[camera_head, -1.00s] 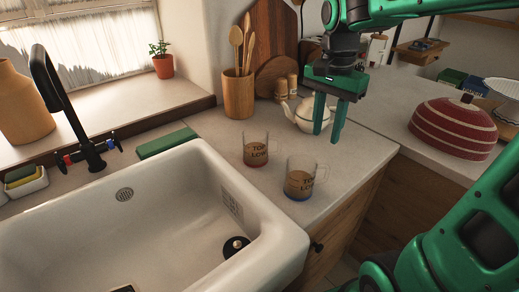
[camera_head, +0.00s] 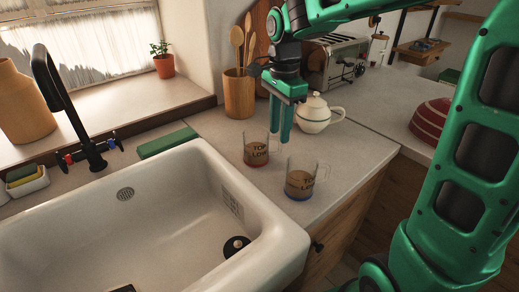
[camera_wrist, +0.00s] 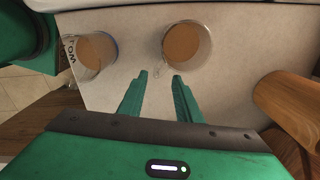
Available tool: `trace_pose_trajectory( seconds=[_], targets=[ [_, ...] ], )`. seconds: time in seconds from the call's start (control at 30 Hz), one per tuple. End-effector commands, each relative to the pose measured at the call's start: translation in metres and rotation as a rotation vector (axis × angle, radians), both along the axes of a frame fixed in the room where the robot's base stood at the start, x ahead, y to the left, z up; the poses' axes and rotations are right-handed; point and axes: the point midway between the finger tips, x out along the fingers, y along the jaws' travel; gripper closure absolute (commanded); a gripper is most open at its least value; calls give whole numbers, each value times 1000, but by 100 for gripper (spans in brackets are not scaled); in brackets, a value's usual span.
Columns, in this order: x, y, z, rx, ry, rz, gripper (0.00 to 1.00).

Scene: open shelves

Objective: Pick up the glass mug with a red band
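The glass mug with a red band (camera_head: 256,151) stands upright on the counter by the sink, holding something brown. It also shows at the top of the wrist view (camera_wrist: 187,46), beyond my fingertips. A similar glass mug with a blue band (camera_head: 299,182) stands nearer and to the right; it shows at the upper left of the wrist view (camera_wrist: 96,50). My gripper (camera_head: 279,136) points down just right of the red-banded mug in the head view. Its two green fingers (camera_wrist: 160,74) are apart with nothing between them.
A white teapot (camera_head: 313,115) stands close to the right of my gripper. A wooden utensil holder (camera_head: 239,96) stands behind. The sink (camera_head: 290,232) is to the left, and a toaster (camera_head: 335,62) and red-striped dome (camera_head: 430,122) are farther right.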

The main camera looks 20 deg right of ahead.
Motion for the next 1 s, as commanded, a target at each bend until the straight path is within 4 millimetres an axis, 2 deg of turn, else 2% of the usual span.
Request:
trace_pose_trajectory(
  seconds=[0.3,0.63,0.67,0.77,0.8,1.0],
  targets=[
    [-3,-2,-42,-1,4,-1,69],
    [-2,-2,-48,0,0,0,69],
    [-2,-2,-48,0,0,0,74],
    [-2,-2,-48,0,0,0,97],
    [-2,-2,-48,0,0,0,100],
    [-2,-2,-48,0,0,0,100]
  ],
)
